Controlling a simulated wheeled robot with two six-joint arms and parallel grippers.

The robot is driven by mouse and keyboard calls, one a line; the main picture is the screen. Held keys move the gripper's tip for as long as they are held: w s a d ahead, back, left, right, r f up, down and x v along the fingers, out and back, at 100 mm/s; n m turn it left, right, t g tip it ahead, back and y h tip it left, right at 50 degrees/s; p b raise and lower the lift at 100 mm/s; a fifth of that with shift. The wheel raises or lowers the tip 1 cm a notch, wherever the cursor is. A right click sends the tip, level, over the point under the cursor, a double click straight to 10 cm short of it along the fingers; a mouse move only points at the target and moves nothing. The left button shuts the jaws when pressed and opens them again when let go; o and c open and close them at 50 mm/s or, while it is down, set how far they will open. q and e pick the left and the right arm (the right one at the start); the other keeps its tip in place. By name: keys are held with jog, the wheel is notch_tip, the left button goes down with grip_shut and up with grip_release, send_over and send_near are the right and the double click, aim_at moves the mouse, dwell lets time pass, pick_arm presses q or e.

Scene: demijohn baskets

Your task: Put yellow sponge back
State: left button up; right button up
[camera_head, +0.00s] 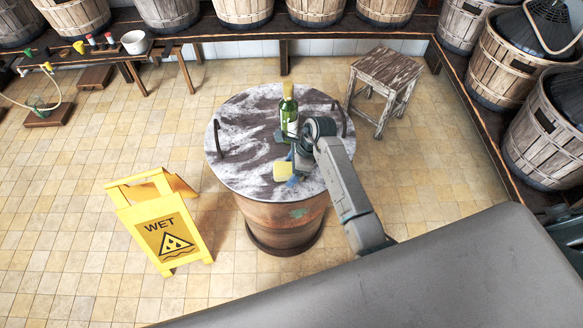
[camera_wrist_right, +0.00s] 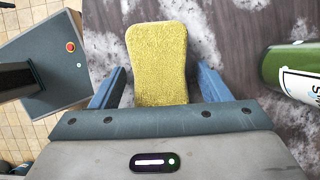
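The yellow sponge (camera_head: 282,172) lies on the round, white-streaked top of the barrel table (camera_head: 240,125), near its front edge. In the right wrist view the sponge (camera_wrist_right: 158,62) is a waisted block lying lengthwise between my fingers. My right gripper (camera_head: 290,172) is low over the table at the sponge. Its two blue fingers (camera_wrist_right: 160,85) stand apart on either side of the sponge, with a small gap visible on each side. The sponge's near end is hidden by the gripper body. My left gripper is not in view.
A green bottle (camera_head: 288,115) stands upright on the barrel top, close behind my right gripper; it also shows in the wrist view (camera_wrist_right: 292,72). Dark handles rise at the table's sides. A yellow wet-floor sign (camera_head: 165,225) stands left, a wooden stool (camera_head: 385,80) behind right. Basketed demijohns line the shelves.

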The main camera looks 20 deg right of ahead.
jog(key=shift+r, duration=0.1)
jog(key=b+v, duration=0.2)
jog(key=v, duration=1)
